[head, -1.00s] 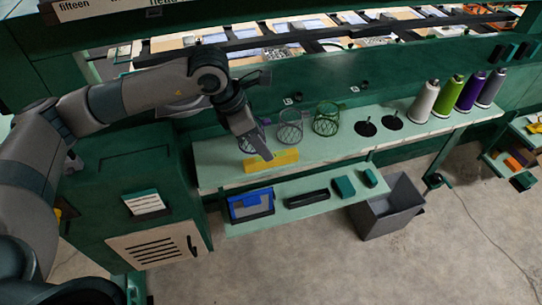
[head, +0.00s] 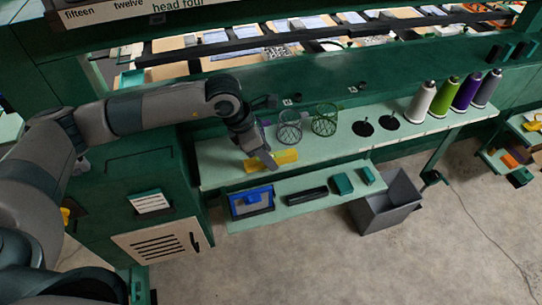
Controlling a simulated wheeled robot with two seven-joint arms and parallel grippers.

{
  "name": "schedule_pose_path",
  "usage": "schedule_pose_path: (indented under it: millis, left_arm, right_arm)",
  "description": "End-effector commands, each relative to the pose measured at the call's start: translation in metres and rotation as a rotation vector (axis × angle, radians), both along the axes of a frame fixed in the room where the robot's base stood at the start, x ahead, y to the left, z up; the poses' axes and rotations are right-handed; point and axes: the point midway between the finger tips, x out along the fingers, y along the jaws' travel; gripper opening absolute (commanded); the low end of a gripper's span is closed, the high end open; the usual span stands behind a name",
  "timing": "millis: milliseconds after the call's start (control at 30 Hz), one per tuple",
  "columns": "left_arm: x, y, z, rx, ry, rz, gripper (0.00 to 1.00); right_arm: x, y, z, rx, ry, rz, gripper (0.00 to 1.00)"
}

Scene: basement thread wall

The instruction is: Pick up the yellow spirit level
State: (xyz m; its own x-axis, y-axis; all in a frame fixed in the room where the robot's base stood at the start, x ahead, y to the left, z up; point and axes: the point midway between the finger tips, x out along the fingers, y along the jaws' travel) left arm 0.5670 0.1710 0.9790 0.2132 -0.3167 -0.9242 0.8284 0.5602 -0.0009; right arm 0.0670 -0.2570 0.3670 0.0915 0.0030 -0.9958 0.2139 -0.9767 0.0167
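The yellow spirit level (head: 286,157) lies near the front edge of the pale green upper shelf in the head view, towards its left end. My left gripper (head: 266,160) points down at the level and covers part of its middle. The level shows on both sides of the fingers. I cannot tell whether the fingers touch it, or whether they are open or shut. My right gripper is not in view.
Two wire baskets, one dark (head: 289,133) and one green (head: 324,120), stand behind and right of the level. Several thread cones stand further right. A lower shelf (head: 300,205) holds a blue-topped case (head: 252,201) and small items. A grey bin (head: 387,203) stands on the floor.

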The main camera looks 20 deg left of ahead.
Motion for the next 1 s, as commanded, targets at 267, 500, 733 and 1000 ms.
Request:
schedule_pose_path:
  millis: [267,500,733,1000]
  left_arm:
    - [0.0003,-0.0004,-0.0012,-0.001,-0.001,0.0,0.42]
    - [0.0003,-0.0003,-0.0009,0.0,-0.001,0.0,0.33]
    - [0.0006,-0.0003,-0.0006,0.0,-0.001,0.0,0.0]
    - [0.0008,-0.0003,0.0006,-0.001,-0.002,0.0,0.0]
  right_arm:
    - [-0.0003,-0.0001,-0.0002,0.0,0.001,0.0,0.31]
    - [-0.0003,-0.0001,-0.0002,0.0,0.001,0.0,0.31]
    - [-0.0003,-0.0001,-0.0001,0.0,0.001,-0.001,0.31]
    - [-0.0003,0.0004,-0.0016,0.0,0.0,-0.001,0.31]
